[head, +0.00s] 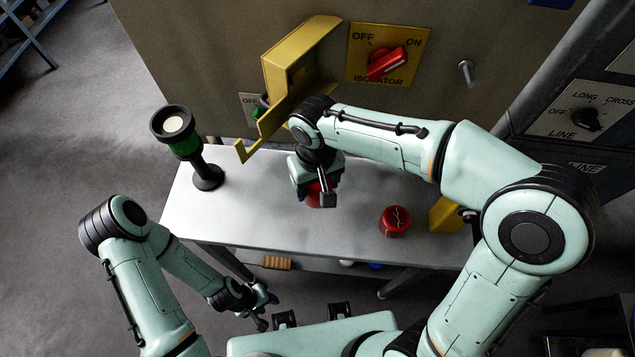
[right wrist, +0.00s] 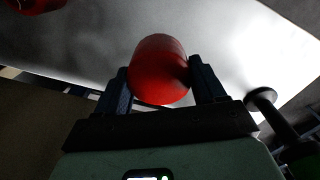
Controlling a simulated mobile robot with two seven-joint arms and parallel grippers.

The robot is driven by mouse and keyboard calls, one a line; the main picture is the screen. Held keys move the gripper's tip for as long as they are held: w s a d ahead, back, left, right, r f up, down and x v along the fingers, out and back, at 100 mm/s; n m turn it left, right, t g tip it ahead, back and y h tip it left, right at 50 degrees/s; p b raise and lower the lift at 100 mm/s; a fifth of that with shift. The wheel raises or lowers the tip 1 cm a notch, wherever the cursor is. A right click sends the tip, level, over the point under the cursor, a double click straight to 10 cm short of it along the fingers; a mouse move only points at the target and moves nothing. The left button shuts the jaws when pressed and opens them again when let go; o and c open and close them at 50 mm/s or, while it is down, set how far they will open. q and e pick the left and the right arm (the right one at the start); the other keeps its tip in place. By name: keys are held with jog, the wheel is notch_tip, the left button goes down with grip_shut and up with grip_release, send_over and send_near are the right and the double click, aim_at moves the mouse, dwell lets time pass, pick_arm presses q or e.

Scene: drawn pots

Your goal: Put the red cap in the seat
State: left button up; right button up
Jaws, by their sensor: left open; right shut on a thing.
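A plain red cap (right wrist: 160,70) is between the fingers of my right gripper (right wrist: 162,85), which is shut on it. In the head view this red cap (head: 314,197) shows partly below my right gripper (head: 318,188), over the table. A second red cap (head: 395,221), with a pale crack-like mark on top, stands on the table to the right. It also shows at the top left of the right wrist view (right wrist: 38,5). A black-and-green post (head: 186,148) with a round black seat (head: 160,134) around a cream disc stands at the table's left. My left gripper (head: 268,305) is open and empty, low in front of the table.
The grey table (head: 260,222) is mostly clear between post and cracked cap. A yellow hinged cover (head: 300,60) juts from the panel behind, close to my right arm. A red isolator switch (head: 388,63) is on the panel. A yellow block (head: 445,214) is at the table's right.

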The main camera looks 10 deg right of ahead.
aim_at(318, 189)
jog(key=shift+w+d+r, duration=0.1)
jog(key=shift+w+d, duration=0.05)
jog(key=shift+w, duration=0.4)
jog(key=shift+w+d+r, duration=0.1)
jog(key=shift+w, duration=0.4)
notch_tip(318, 189, down, 2)
jog(key=shift+w+f, duration=0.1)
jog(key=shift+f, duration=0.05)
jog(key=f, duration=0.4)
jog(key=shift+s+f, duration=0.15)
jog(key=shift+s, duration=0.05)
jog(key=shift+w+f, duration=0.3)
jog(key=shift+f, duration=0.1)
jog(key=shift+s+f, duration=0.1)
jog(key=shift+f, duration=0.1)
jog(key=o, duration=1)
